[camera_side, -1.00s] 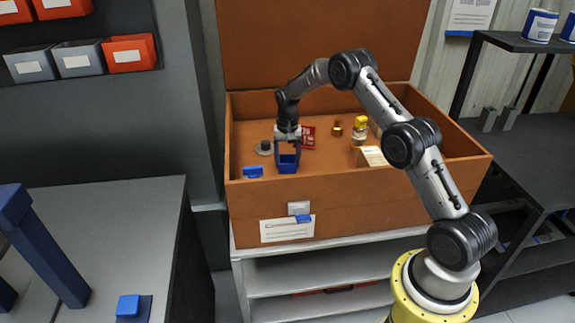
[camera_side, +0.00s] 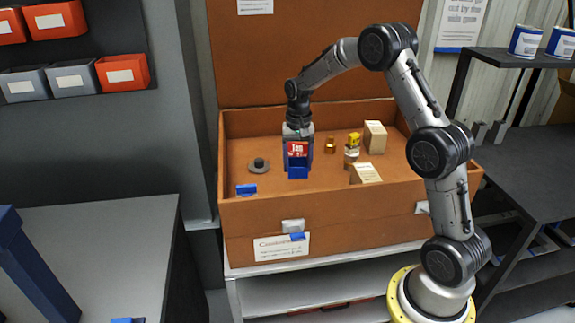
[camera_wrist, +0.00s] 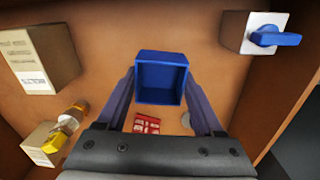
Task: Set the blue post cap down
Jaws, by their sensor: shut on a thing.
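The blue post cap (camera_side: 298,173) is a square, hollow blue piece held between the fingertips of my gripper (camera_side: 298,160), inside the brown chest (camera_side: 350,217). In the wrist view the cap (camera_wrist: 161,92) has its open side toward the camera, and the fingers of my gripper (camera_wrist: 160,90) close on it from left and right. I cannot tell whether its underside touches the chest floor. A red packet (camera_side: 297,150) shows through the gap between the fingers, behind the cap; it lies on the floor in the wrist view (camera_wrist: 147,124).
To the left are a grey round piece (camera_side: 259,165) and a small blue-handled piece (camera_side: 246,189) by the front wall. To the right are a brass piece (camera_side: 330,146), a yellow-capped jar (camera_side: 352,151) and two cardboard boxes (camera_side: 375,137) (camera_side: 365,173). Bare floor lies around the cap.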

